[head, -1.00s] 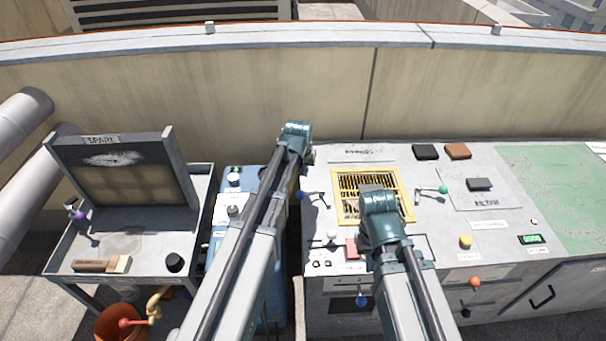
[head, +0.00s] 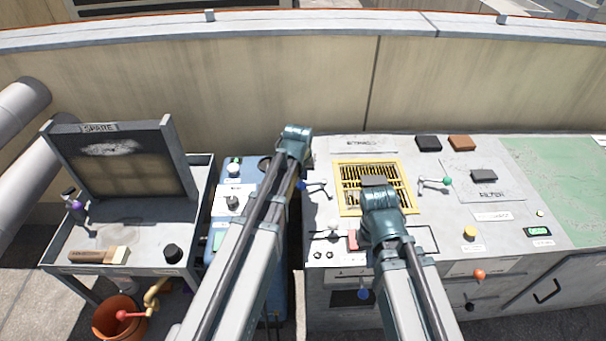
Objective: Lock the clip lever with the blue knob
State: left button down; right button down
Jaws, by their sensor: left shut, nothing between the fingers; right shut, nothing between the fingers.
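A clip lever with a blue knob (head: 301,185) lies on the grey bench, just left of the yellow-framed grille (head: 345,205). Its knob points left, close to my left forearm. A lever with a green knob (head: 447,181) is at the grille's right side. My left gripper (head: 296,134) is beyond and above the blue knob, apart from it in the picture. My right gripper (head: 378,190) is over the grille's lower right part and hides some of it. Both are shut and empty; their fingertips are hard to make out.
A second blue knob (head: 363,294) is on the bench front. A blue cabinet (head: 225,215) and a cart (head: 140,258) with a SPARE panel stand left. Green matting (head: 565,180) is clear.

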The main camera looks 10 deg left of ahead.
pick_arm(q)
jog(key=shift+s+d+n+y, duration=0.15)
jog(key=shift+s+n+y, duration=0.2)
jog(key=shift+n, duration=0.35)
jog(key=shift+s+d+n+y, duration=0.15)
jog(key=shift+s+d+n, duration=0.15)
jog(key=shift+n, duration=0.25)
jog(key=shift+s+d+n+y, duration=0.15)
jog(key=shift+s+n, duration=0.15)
jog(key=shift+n, duration=0.25)
jog(key=d+n, duration=0.1)
jog(key=n, duration=0.1)
jog(key=s+d+n+g+y, duration=0.1)
jog(key=n, duration=0.1)
jog(key=shift+s+d+n, duration=0.1)
jog(key=shift+s+n, duration=0.1)
jog(key=shift+n, duration=0.1)
jog(key=d+n, duration=0.1)
jog(key=n+g+y, duration=0.1)
jog(key=n, duration=0.1)
jog(key=shift+s+d, duration=0.3)
jog(key=shift+d, duration=0.1)
jog(key=shift+s+d, duration=0.1)
jog(key=shift+d, duration=0.6)
